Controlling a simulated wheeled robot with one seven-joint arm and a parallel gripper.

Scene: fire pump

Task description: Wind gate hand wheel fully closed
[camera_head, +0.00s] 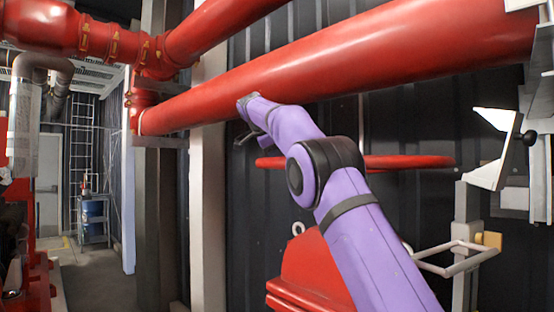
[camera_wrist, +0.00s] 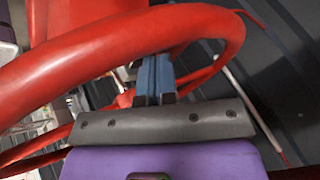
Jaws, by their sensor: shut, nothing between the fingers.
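The red hand wheel (camera_head: 410,162) is seen nearly edge-on in the head view, behind my purple arm, below the large red pipe. Its thick rim (camera_wrist: 90,62) fills the upper left of the wrist view and curves round at the right. My gripper (camera_head: 242,141) is at the left end of the wheel in the head view. In the wrist view its blue-grey fingers (camera_wrist: 155,72) are together with nothing between them. Their tips reach the rim and are partly hidden by it. I cannot tell whether they touch it. The wheel's hub is hidden by my arm.
A large red pipe (camera_head: 350,60) runs just above my arm and the wheel. A red housing (camera_head: 310,265) is below. A metal bracket (camera_head: 455,255) and white angular plates (camera_head: 495,150) are at the right. An open passage lies at the left.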

